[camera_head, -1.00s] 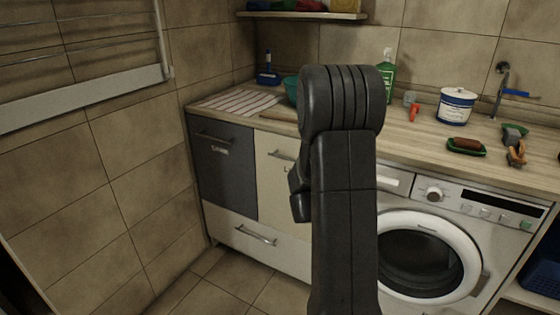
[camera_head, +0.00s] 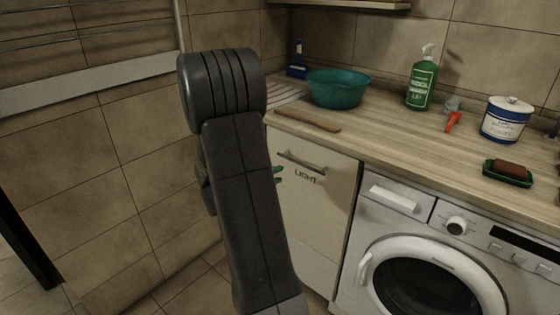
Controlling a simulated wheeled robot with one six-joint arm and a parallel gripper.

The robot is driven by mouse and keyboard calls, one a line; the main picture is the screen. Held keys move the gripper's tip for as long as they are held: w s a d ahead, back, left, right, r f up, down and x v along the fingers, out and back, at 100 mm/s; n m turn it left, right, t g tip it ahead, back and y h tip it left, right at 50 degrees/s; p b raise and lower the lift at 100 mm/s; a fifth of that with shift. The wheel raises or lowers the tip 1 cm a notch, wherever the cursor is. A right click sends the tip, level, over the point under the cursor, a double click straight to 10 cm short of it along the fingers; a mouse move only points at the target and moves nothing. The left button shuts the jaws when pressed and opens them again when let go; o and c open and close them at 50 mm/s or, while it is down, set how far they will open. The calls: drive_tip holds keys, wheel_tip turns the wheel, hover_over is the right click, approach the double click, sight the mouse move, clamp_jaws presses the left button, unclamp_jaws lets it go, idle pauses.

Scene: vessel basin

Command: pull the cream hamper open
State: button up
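The cream hamper (camera_head: 316,205) is a cream front marked "LIGHT" under the counter, left of the washing machine. It looks shut, flush with the cabinet. Its metal bar handle (camera_head: 301,162) runs across near the top. My dark arm stands in front of the hamper's left side.
The washing machine (camera_head: 398,228) stands right of the hamper. On the wooden counter (camera_head: 395,135) are a teal basin (camera_head: 337,89), a green bottle (camera_head: 421,82), a white-and-blue tub (camera_head: 506,121) and a brush on a green dish (camera_head: 508,173). A tiled wall is at the left.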

sight(302, 164)
drive_tip(key=x, duration=1.3)
drive_tip(key=shift+w+d+f, duration=0.1)
drive_tip(key=shift+w+d, duration=0.15)
drive_tip(key=shift+w, duration=0.05)
clamp_jaws()
